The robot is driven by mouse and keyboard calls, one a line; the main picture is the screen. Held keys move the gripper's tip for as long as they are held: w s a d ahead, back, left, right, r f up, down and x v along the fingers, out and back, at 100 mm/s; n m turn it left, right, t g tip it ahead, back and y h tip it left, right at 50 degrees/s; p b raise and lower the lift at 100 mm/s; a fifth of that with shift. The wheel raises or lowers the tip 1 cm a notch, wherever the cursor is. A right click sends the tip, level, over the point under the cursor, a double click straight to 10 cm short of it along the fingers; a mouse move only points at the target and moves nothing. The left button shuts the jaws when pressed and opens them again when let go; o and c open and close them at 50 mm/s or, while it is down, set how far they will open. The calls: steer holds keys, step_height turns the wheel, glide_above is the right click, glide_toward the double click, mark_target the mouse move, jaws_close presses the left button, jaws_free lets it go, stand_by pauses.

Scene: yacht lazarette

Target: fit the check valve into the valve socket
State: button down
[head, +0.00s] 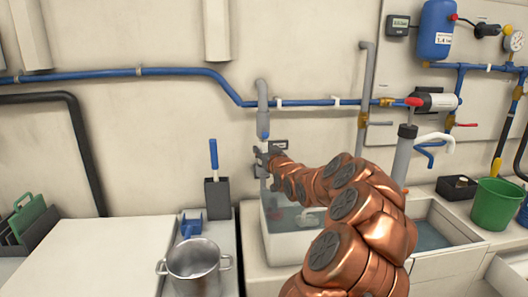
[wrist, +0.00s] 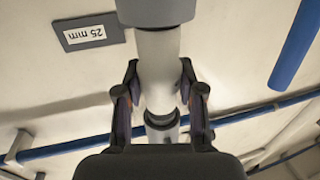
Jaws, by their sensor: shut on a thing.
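My gripper (wrist: 160,105) is shut on a pale cylindrical body, which I take to be the check valve (wrist: 158,65), with one finger on each side. In the wrist view, which is upside down, the valve's upper end meets a dark grey collar (wrist: 155,10), probably the valve socket. I cannot tell whether the valve is inside it or only in front of it. In the head view my gripper (head: 262,155) is at the wall below a grey pipe bend (head: 262,92); the valve is mostly hidden there.
A "25 mm" plate (wrist: 92,32) is on the wall beside the collar. A blue pipe (head: 180,71) runs along the wall. Below are a water-filled basin (head: 285,245), a steel pot (head: 193,268) and a dark holder (head: 217,197). The white top (head: 90,260) at left is clear.

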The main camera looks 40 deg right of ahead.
steer(key=shift+f+b, duration=0.5)
steer(key=shift+f, duration=0.2)
stand_by(0.4)
steer(key=c, duration=0.6)
jaws_free()
steer(key=shift+c, duration=0.2)
steer(key=shift+f, duration=0.1)
steer(key=v, duration=1.2)
